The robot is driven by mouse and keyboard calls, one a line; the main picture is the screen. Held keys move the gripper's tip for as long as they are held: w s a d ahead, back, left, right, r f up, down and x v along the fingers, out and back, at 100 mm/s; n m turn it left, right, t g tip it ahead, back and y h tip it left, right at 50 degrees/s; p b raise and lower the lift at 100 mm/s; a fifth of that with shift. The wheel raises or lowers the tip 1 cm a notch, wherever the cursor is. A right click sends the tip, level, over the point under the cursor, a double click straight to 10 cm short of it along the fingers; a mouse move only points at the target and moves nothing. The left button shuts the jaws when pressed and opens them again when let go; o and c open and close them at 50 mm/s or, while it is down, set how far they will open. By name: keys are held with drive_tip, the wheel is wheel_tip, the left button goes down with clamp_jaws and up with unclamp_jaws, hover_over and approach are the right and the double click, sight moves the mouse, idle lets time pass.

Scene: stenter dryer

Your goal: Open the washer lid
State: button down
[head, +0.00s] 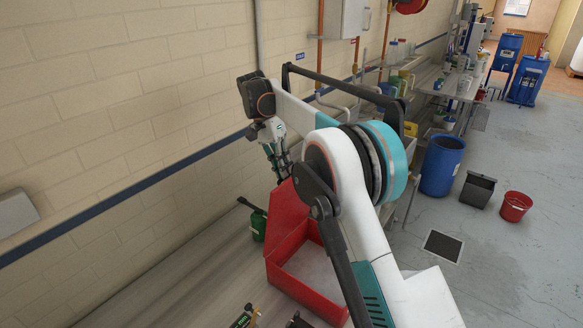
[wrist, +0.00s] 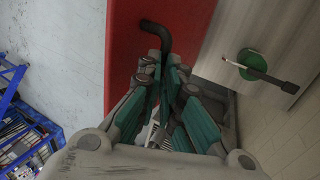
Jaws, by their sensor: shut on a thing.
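The washer is a red box (head: 283,280) on the bench, partly hidden behind my arm. Its red lid (head: 286,212) stands raised at the wall side, and part of the pale inside shows below it. In the wrist view the red lid (wrist: 125,70) fills the upper middle, with a bent black handle (wrist: 158,32) on it. My gripper (head: 277,165) is at the lid's upper edge. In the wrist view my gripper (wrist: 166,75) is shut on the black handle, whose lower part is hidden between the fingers.
A green can (head: 258,225) with a dark spout stands beside the washer, near the brick wall (head: 120,100). Small tools (head: 245,317) lie at the bench's front. A blue barrel (head: 441,165), a grey bin (head: 478,189) and a red bucket (head: 515,206) stand right, with open floor around them.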

drive_tip(key=shift+w+a+f+p, duration=0.15)
drive_tip(key=shift+w+a+f, duration=0.15)
drive_tip(key=shift+a+f, duration=0.3)
drive_tip(key=shift+w+a+f+p, duration=0.15)
drive_tip(key=shift+w+a+f, duration=0.1)
drive_tip(key=shift+a+f, duration=0.35)
drive_tip(key=shift+a+r, duration=0.1)
drive_tip(key=shift+a, duration=0.05)
drive_tip(key=c, duration=1.8)
unclamp_jaws()
drive_tip(key=shift+w, duration=0.1)
drive_tip(key=o, duration=0.7)
drive_tip(key=shift+w+a+f+g+h, duration=0.3)
drive_tip(key=shift+w+a, duration=0.05)
drive_tip(key=shift+r, duration=0.1)
drive_tip(key=c, duration=0.6)
drive_tip(key=shift+d+r, duration=0.1)
drive_tip(key=shift+d, duration=0.05)
drive_tip(key=shift+r, duration=0.1)
drive_tip(key=shift+d, duration=0.1)
